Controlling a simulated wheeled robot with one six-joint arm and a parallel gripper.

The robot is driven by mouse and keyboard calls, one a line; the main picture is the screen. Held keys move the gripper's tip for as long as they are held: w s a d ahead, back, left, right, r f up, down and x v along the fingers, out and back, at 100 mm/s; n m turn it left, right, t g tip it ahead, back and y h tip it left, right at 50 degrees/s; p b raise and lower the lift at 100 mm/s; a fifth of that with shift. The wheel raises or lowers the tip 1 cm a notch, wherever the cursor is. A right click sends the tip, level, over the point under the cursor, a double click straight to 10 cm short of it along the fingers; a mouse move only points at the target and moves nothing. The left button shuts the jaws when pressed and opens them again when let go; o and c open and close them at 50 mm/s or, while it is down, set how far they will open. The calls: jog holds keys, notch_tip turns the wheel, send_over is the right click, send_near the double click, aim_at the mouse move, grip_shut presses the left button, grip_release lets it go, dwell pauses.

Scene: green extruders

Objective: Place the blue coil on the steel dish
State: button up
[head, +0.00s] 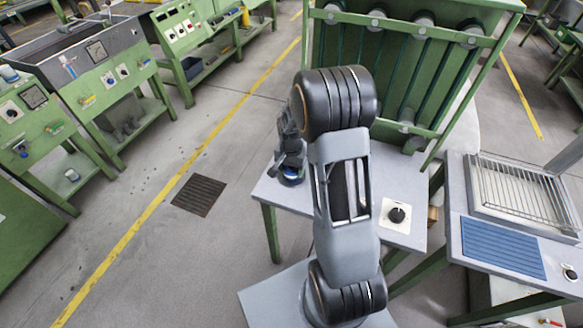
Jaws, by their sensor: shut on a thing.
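My gripper (289,164) is at the left end of the small grey table and points down. It is shut on the blue coil (291,179), which shows as a small blue, round shape just below the fingers. My gripper and wrist hide much of the coil. I cannot tell whether the coil touches what is under it. I cannot make out the steel dish for sure; my arm hides the middle of the table.
The grey table (398,187) carries a white plate with a black knob (397,215). A green rack (400,75) stands behind. At right, another table holds a wire-rack tray (525,190) and a blue ribbed mat (502,248). The floor at left is clear around a drain grate (199,195).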

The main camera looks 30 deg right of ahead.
jog(key=shift+f, duration=0.25)
jog(key=o, duration=1)
jog(key=shift+r, duration=0.1)
jog(key=shift+c, duration=0.2)
notch_tip(320, 180, up, 12)
jog(key=s+a+r+n+t, duration=0.1)
jog(key=s+a+r+n, duration=0.2)
jog(key=s, duration=0.5)
jog(key=s+a+r+n+t, duration=0.2)
jog(key=s+a+r+n, duration=0.2)
jog(key=s+a+n, duration=0.2)
jog(key=shift+s+a+r+n+t, duration=0.2)
jog(key=shift+s+n+t, duration=0.1)
jog(key=shift+s, duration=0.65)
jog(key=shift+p, duration=0.3)
